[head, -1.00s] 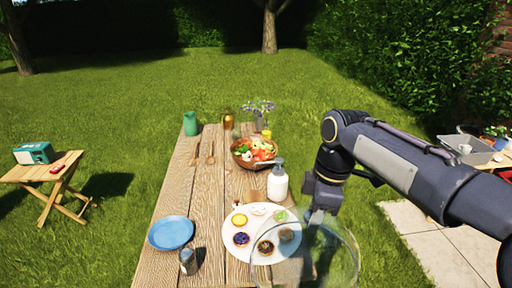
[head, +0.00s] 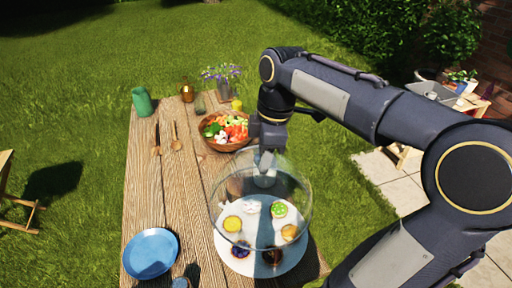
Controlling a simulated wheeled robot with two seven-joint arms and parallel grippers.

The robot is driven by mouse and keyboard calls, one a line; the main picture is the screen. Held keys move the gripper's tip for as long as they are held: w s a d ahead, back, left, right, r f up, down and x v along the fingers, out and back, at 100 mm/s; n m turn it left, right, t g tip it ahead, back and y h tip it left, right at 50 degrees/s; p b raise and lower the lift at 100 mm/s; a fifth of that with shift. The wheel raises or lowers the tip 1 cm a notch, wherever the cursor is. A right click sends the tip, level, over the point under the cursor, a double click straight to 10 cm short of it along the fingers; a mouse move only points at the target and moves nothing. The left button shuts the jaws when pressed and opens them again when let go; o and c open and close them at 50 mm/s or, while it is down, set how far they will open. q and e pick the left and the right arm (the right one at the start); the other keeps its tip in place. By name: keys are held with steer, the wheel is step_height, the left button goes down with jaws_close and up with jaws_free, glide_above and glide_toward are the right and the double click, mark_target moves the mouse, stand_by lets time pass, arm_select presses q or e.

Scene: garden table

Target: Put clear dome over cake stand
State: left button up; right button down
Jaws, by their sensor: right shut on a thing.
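The clear dome (head: 302,208) hangs from my right gripper (head: 265,165), which is shut on its top. The dome looks upright and shows in front of the white round cake stand (head: 292,262), over most of it in the picture. Several small cakes and tarts, such as a yellow one (head: 232,223) and a green one (head: 278,210), sit on the stand and show through the glass. I cannot tell whether the dome's rim touches the stand or is above it. My left gripper is not in view.
A blue plate (head: 150,254) lies left of the stand on the wooden table (head: 188,215). A salad bowl (head: 225,146), flower vase (head: 223,88), green pitcher (head: 142,101) and wooden utensils (head: 176,143) are farther back. The table's middle left is clear.

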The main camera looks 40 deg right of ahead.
steer(key=shift+s+f, duration=0.15)
steer(key=shift+f, duration=0.1)
steer(key=shift+f+b, duration=0.25)
steer(key=shift+b, duration=0.25)
step_height(320, 180, down, 2)
steer(key=shift+b, duration=0.85)
step_height(320, 180, down, 9)
steer(key=b, duration=0.6)
steer(key=shift+f+b, duration=0.15)
steer(key=shift+b, duration=0.25)
steer(key=shift+f, duration=0.45)
steer(key=c, duration=1)
jaws_free()
steer(key=shift+o, duration=0.2)
